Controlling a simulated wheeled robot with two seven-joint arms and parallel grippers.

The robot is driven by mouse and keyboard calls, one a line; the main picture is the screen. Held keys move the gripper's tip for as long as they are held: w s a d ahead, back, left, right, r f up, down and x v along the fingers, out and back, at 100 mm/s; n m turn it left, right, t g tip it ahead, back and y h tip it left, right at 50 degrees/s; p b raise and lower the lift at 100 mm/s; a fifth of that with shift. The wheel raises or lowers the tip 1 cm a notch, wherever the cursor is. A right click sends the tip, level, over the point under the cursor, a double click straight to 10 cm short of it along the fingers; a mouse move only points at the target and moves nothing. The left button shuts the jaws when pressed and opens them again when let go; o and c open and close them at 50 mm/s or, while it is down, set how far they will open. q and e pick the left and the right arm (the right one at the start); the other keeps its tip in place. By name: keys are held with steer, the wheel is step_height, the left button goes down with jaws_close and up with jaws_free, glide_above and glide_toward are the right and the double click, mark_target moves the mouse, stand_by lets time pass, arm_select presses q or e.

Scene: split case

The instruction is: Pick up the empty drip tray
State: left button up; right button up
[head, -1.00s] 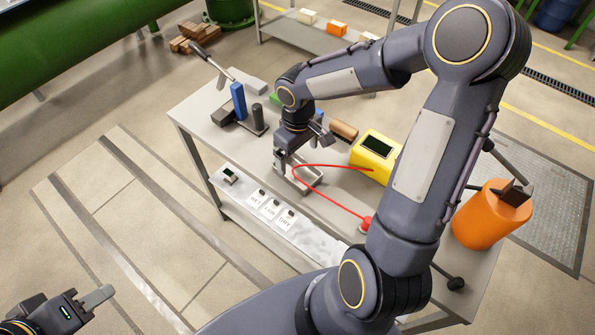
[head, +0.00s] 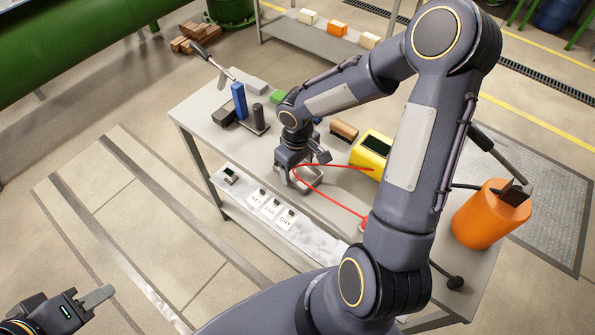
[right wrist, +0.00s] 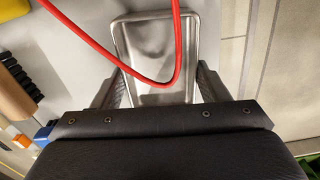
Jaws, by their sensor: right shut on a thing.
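The drip tray is a small shiny metal tray (right wrist: 150,45) with a raised rim and a bare inside. It also shows in the head view (head: 311,180) near the front of the grey bench. My right gripper (head: 288,183) is at its left end, shut on it. In the right wrist view, the gripper's fingers (right wrist: 160,92) are on both sides of the tray's near end. I cannot tell whether the tray is clear of the bench. My left gripper (head: 97,297) is at the lower left, away from the bench; only part shows, so its opening is unclear.
A red hose (head: 335,203) loops across the tray from beside a yellow device (head: 371,155). An orange cylinder (head: 484,215) stands at the bench's right end. A blue block (head: 239,100) stands at the left.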

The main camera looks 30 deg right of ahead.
steer(key=shift+c, duration=0.8)
steer(key=shift+r, duration=0.1)
